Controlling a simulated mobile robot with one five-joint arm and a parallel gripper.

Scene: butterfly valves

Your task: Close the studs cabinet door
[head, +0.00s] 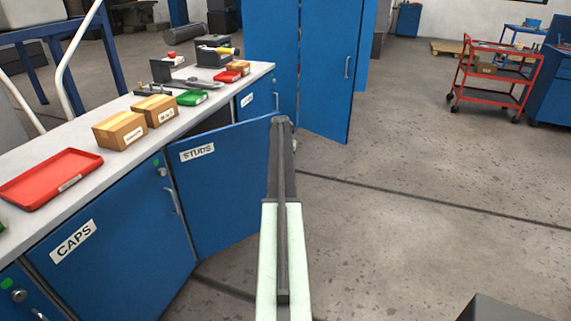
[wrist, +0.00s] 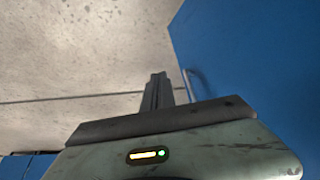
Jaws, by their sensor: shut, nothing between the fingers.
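The blue studs cabinet door (head: 222,188) stands open, swung out from the workbench front, with its white STUDS label facing me. Its hinge side is at the left, beside the caps door, and its free edge is at the right, partly hidden behind my arm. My gripper (head: 281,121) is shut and empty, at the door's upper free edge in the head view. In the wrist view my gripper (wrist: 157,77) points ahead, with a blue panel (wrist: 255,60) and a pale bar handle (wrist: 193,82) to its right. I cannot tell whether it touches the door.
The closed caps door (head: 115,250) is nearer on the left. The worktop (head: 75,137) above carries boxes and trays. A tall blue cabinet (head: 325,70) stands ahead with a door swung out. The floor (head: 420,190) at the right is open; a red cart (head: 495,75) stands far off.

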